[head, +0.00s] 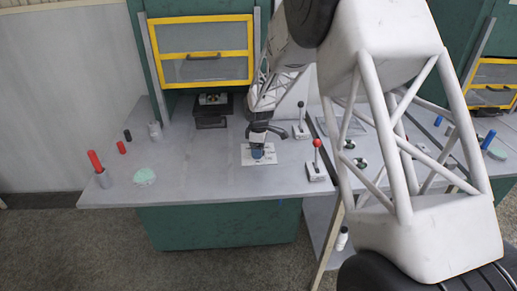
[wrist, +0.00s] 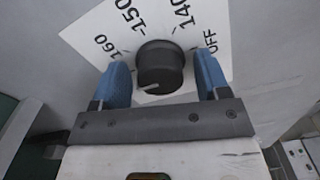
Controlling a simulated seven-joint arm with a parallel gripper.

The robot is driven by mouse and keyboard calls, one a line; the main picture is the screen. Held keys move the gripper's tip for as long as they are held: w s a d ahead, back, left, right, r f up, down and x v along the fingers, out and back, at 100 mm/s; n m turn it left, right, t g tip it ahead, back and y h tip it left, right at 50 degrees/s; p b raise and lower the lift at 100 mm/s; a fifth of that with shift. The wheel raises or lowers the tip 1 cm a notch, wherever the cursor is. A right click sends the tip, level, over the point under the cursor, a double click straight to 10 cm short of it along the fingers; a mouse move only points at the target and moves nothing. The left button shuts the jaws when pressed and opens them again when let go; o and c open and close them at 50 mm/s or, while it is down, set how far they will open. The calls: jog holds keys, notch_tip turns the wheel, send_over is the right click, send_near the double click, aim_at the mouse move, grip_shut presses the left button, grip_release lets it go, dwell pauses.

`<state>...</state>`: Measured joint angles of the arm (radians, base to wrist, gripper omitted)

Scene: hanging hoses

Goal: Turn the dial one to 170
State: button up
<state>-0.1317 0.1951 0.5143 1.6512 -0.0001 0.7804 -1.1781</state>
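The dial is a black round knob (wrist: 160,66) on a white scale plate (wrist: 92,30) marked 140, 150, 160 and OFF. A pale pointer line on the knob faces the lower left of the wrist view, past the 160 mark. The numbers near it are hidden behind my gripper. My gripper (wrist: 161,85) has a blue finger on each side of the knob, with a narrow gap at both sides. It is open around the knob. In the head view my gripper (head: 257,152) is low over the white plate (head: 246,160), hiding the knob.
On the grey table (head: 205,180), a red-knobbed lever (head: 316,160) and a black-knobbed lever (head: 300,122) stand right of the plate. Red cylinders and a green patch (head: 144,176) are at left. A yellow-framed cabinet window (head: 203,55) is behind.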

jog(key=shift+r, duration=0.15)
notch_tip(320, 180, up, 7)
jog(key=shift+r, duration=0.25)
dwell(0.5)
